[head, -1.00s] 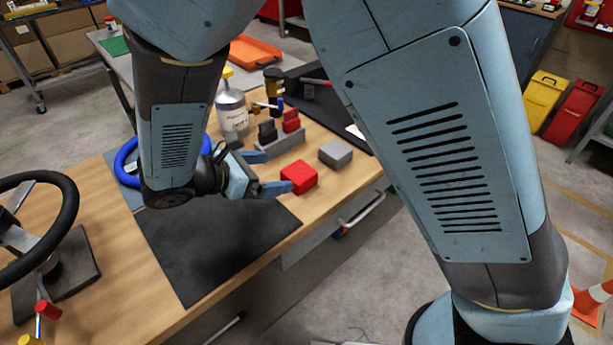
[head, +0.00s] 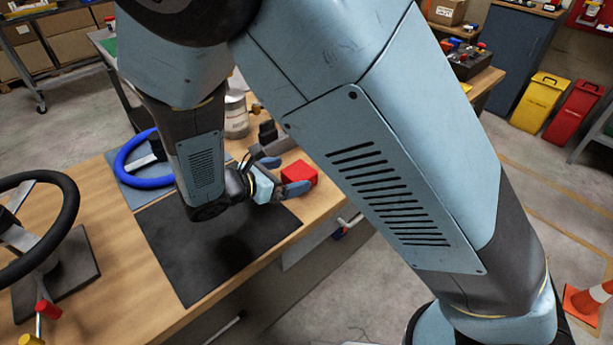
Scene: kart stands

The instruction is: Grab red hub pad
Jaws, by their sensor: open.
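The red hub pad (head: 299,172) is a small red block on the wooden bench, near the bench's front edge and just past the dark mat. My gripper (head: 284,175) is open, its two blue fingers pointing right toward the pad. The nearer finger overlaps the pad's lower edge in the picture, and the other finger lies to its upper left. I cannot tell whether either finger touches the pad. The grey block seen earlier beside the pad is hidden behind my arm.
A black mat (head: 200,252) lies under my wrist. A blue steering wheel (head: 150,183) and a black one (head: 68,215) are to the left. A grey canister (head: 236,117) and dark blocks (head: 268,133) stand behind the gripper. An orange cone (head: 584,302) is on the floor.

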